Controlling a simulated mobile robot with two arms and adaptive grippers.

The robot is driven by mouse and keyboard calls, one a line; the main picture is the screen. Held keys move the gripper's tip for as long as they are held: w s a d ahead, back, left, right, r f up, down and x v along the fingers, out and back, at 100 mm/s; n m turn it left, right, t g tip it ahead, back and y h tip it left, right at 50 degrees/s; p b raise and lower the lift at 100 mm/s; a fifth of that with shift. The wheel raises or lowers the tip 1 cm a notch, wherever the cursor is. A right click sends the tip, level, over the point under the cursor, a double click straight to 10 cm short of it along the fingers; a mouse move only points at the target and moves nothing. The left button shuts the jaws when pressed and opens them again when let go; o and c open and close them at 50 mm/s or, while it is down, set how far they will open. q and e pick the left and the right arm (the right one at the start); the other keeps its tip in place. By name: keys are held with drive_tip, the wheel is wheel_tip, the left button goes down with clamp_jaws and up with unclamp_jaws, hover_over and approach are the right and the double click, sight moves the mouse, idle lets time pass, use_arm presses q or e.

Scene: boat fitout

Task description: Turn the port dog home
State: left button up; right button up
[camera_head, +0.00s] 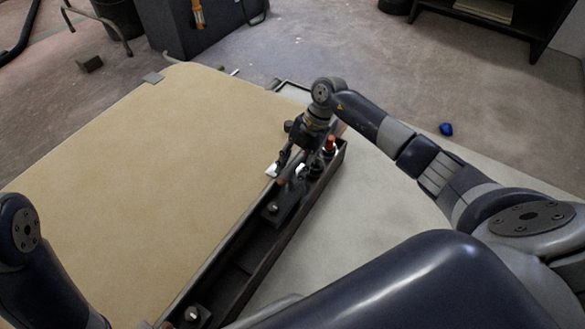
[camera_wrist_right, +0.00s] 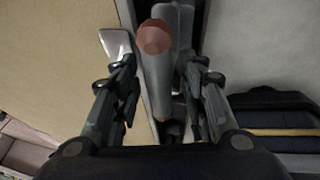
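A grey rounded lever with a reddish-brown tip (camera_wrist_right: 154,38), which looks like the dog's handle, stands between the fingers of my right gripper (camera_wrist_right: 160,92) in the right wrist view. The fingers are apart, one on each side of the lever, with narrow gaps; firm contact does not show. In the head view my right gripper (camera_head: 284,162) reaches down over the far end of a long dark channel (camera_head: 236,262), and a small reddish tip (camera_head: 281,181) shows beside it. The lever's base is mostly hidden. My left gripper is out of the picture.
The channel runs along a large tan panel (camera_head: 140,170). In it, an orange-topped item (camera_head: 330,143) stands close to my right gripper, and dark blocks with bright bolts (camera_head: 272,208) sit nearer me. A blue object (camera_head: 446,129) lies on open floor at right.

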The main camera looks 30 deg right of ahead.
drive_tip(key=shift+c, duration=0.4)
clamp_jaws()
